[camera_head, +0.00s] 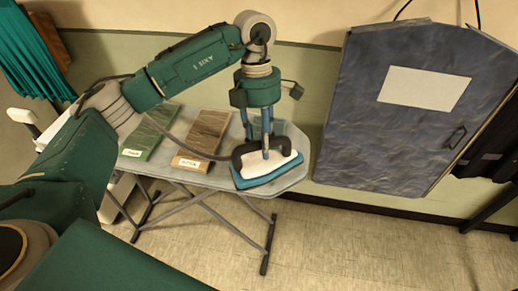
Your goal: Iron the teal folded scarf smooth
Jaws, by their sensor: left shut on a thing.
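My left gripper (266,150) reaches down over the right half of the ironing board and is shut on the dark handle of a white iron (284,165). A blue-teal layer runs along the iron's lower edge; I cannot tell whether it is the iron's base or cloth. The teal folded scarf (293,134) shows as a muted patch behind the fingers and iron, which hide most of it. I cannot tell whether the iron touches it. My right gripper is not in view.
The grey ironing board (222,180) stands on crossed legs. A green folded cloth (150,130) and a brown one (204,133) with label cards lie left of the iron. A large dark panel (400,130) is on the wall at right. Floor in front is clear.

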